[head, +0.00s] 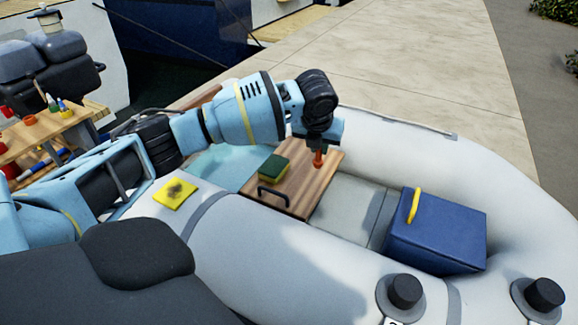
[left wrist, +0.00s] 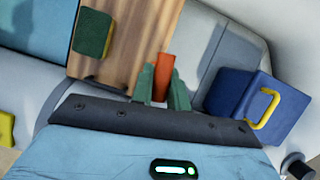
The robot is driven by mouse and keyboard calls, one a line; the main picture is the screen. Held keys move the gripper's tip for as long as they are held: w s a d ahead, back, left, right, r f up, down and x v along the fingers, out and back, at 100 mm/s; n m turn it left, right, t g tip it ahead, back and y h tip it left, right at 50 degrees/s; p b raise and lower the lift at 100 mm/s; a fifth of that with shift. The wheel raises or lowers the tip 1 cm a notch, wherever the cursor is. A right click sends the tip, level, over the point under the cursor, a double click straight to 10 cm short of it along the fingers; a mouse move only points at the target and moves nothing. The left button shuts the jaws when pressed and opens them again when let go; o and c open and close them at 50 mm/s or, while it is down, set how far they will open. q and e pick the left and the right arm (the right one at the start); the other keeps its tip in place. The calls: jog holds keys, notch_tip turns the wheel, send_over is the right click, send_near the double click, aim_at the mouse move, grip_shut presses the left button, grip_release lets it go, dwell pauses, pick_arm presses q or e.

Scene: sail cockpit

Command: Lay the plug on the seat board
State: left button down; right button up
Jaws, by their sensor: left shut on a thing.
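The plug (head: 319,159) is a small orange-red piece held in my left gripper (head: 319,149). In the left wrist view the plug (left wrist: 163,72) sticks out between the two green fingers of the left gripper (left wrist: 162,84), which are shut on it. The seat board (head: 315,184) is a striped brown wooden panel across the inflatable boat. The plug appears over its right part, close to the right edge; I cannot tell whether it touches the wood. The board also shows in the left wrist view (left wrist: 140,35). My right gripper is not in view.
A green-and-yellow sponge (head: 273,168) lies on the board's left side, near a dark handle (head: 285,196). A blue box (head: 437,232) with a yellow handle stands right of the board. A stained yellow cloth (head: 175,194) lies on the near tube. A cluttered wooden table (head: 48,131) stands left.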

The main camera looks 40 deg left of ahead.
pick_arm(q)
jog(key=shift+w+a+m+h, duration=0.3)
jog(key=shift+a+m, duration=0.3)
jog(key=shift+a, duration=0.05)
jog(key=shift+w+a, duration=0.1)
jog(key=shift+a, duration=0.1)
notch_tip(320, 180, down, 5)
jog(key=shift+r+b, duration=0.15)
jog(key=shift+b, duration=0.25)
jog(key=shift+f+b, duration=0.45)
jog(key=shift+f, duration=2.2)
jog(key=c, duration=1.4)
grip_release()
jog(key=shift+f, duration=0.1)
jog(key=shift+o, duration=0.2)
